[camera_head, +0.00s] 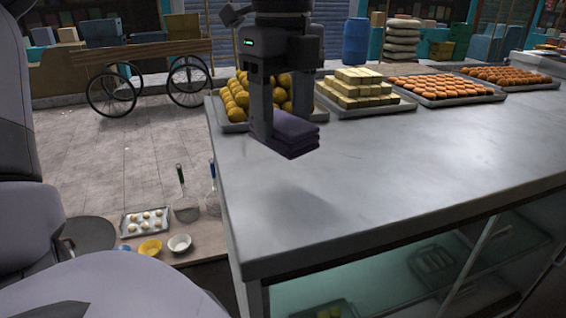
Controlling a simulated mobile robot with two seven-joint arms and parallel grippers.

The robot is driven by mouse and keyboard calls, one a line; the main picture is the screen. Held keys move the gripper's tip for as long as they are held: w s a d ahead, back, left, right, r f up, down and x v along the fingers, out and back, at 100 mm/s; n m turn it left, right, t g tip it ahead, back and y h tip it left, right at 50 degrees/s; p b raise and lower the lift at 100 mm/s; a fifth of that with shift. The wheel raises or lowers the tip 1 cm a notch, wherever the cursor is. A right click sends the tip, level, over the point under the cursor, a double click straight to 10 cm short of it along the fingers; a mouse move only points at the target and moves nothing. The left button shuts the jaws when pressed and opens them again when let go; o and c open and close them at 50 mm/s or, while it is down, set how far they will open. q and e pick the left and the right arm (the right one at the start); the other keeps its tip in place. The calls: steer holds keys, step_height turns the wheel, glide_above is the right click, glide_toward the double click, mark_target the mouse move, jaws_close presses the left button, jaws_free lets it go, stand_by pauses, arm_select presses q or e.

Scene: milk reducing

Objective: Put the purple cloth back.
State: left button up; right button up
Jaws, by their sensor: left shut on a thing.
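The purple cloth (291,135) is a folded, layered block. My left gripper (284,118) points down and is shut on it, with one finger in front of its left end and the other behind it. The cloth seems to be held above the grey counter (400,170), near its left end, with a soft shadow on the top below it. My right gripper is not in view.
Along the counter's back stand trays of yellow balls (238,97), pale blocks (358,88), orange sweets (445,87) and brown sweets (508,77). The counter's front and middle are clear. Bowls (150,247) and a small tray (145,221) sit low at left.

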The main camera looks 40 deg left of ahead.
mark_target(282, 121)
arm_select(q)
step_height(282, 121, down, 8)
steer(key=shift+r, duration=0.1)
stand_by(0.4)
steer(key=shift+f, duration=0.2)
steer(key=o, duration=0.9)
steer(key=shift+o, duration=0.2)
steer(key=shift+r, duration=0.1)
step_height(282, 121, up, 12)
steer(key=shift+r, duration=0.15)
steer(key=shift+s, duration=0.1)
